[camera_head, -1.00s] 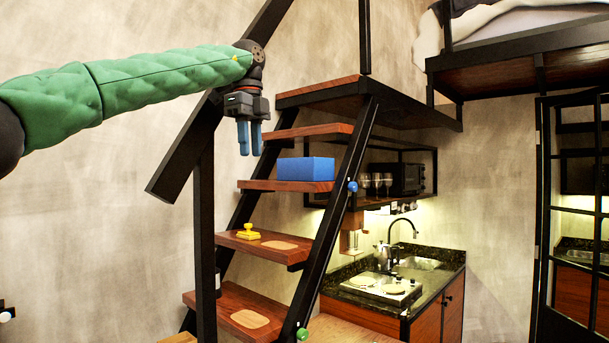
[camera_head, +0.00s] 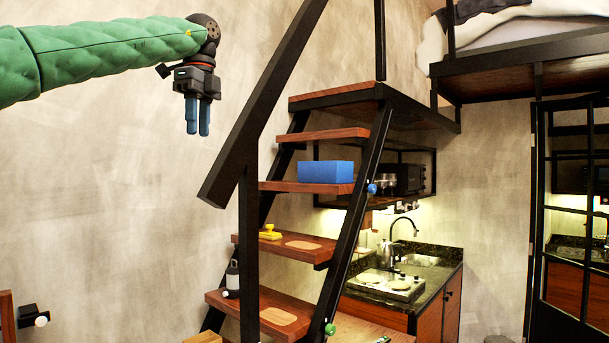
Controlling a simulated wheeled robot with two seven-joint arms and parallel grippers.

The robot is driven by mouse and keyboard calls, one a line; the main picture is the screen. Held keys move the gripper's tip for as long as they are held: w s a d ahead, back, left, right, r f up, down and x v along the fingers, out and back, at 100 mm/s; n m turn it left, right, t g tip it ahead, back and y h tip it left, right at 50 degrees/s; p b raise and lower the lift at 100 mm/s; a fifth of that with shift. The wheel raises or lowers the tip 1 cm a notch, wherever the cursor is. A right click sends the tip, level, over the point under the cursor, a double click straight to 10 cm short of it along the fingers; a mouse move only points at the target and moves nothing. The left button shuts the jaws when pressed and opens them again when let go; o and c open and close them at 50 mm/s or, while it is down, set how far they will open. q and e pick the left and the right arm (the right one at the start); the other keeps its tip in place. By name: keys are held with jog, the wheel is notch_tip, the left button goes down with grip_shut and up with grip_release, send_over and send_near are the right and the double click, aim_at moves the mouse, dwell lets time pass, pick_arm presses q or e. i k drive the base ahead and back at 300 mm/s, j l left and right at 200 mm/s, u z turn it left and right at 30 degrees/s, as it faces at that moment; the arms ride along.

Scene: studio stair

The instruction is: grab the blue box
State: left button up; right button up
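The blue box (camera_head: 326,171) lies on a wooden stair tread (camera_head: 290,186) in the middle of the stair, below the top landing. It looks whole and nothing touches it. My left gripper (camera_head: 197,133) hangs with its two blue fingers pointing down, up and to the left of the box in the picture, in front of the bare wall. The fingers show close side by side with nothing seen between them; the angle does not show whether they are open. My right gripper is out of view.
A slanted black handrail (camera_head: 268,110) and its post stand between my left gripper and the box. A yellow object (camera_head: 270,232) lies on the tread below, and a dark bottle (camera_head: 232,278) stands lower. A kitchen counter (camera_head: 432,262) is at right.

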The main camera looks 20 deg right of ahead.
aim_at(325, 173)
jog(key=i+j, duration=0.15)
jog(key=i, duration=0.15)
jog(key=i+l+z, duration=0.2)
jog(key=i+z, duration=0.2)
jog(key=i, duration=0.35)
jog(key=i+j+z, duration=0.1)
jog(key=i+z, duration=0.3)
jog(key=i, duration=0.35)
